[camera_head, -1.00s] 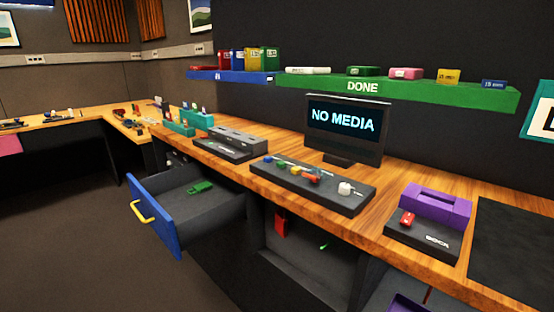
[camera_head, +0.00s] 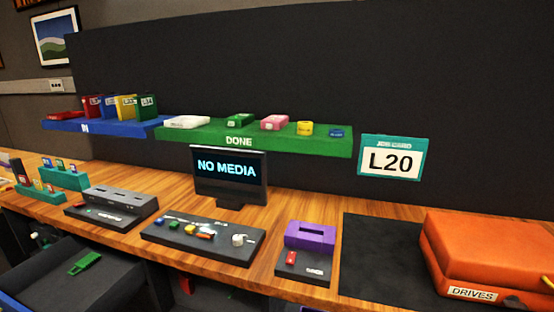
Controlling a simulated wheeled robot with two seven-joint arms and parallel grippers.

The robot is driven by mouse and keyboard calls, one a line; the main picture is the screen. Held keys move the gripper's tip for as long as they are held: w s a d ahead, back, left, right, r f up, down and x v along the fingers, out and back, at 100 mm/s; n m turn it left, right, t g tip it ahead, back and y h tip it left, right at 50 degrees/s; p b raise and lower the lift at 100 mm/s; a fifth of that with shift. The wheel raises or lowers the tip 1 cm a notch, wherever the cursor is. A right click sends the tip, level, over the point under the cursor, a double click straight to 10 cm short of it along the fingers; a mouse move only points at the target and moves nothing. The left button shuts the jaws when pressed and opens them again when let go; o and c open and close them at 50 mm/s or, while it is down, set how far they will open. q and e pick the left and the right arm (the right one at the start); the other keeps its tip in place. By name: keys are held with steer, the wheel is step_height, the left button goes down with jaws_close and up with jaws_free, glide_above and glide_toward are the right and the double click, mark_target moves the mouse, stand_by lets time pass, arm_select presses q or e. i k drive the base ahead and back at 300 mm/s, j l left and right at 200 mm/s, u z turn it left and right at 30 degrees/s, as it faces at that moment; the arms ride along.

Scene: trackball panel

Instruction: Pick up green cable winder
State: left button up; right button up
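A small green object (camera_head: 85,263) lies in the open drawer (camera_head: 130,268) at the lower left; it looks like it could be the green cable winder, but it is too small to be sure. Another green item (camera_head: 240,120) sits on the green DONE shelf (camera_head: 190,132). Neither of my grippers shows in the head view.
The wooden desk carries a grey dock (camera_head: 128,203), a black control panel (camera_head: 200,244), a NO MEDIA monitor (camera_head: 229,171), a purple-topped unit (camera_head: 311,236) and an orange DRIVES case (camera_head: 490,255). A blue IN shelf (camera_head: 100,127) holds several boxes. The dark mat (camera_head: 385,265) has bare space.

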mark_target(91, 259)
steer(key=u, duration=0.5)
steer(key=j+u, duration=0.15)
steer(key=u, duration=0.3)
steer(key=i+u, duration=0.1)
steer(key=u, duration=0.4)
steer(key=i+j+u, duration=0.65)
steer(key=i, duration=0.15)
steer(key=i+j+u, duration=0.1)
steer(key=i+u, duration=0.5)
steer(key=i, duration=0.25)
steer(key=i+j+z, duration=0.1)
steer(key=i+z, duration=0.15)
steer(key=i, duration=0.15)
steer(key=i+j+z, duration=0.2)
steer(key=i, duration=0.25)
steer(key=i+j+z, duration=0.25)
steer(key=i, duration=0.15)
steer(key=l, duration=0.1)
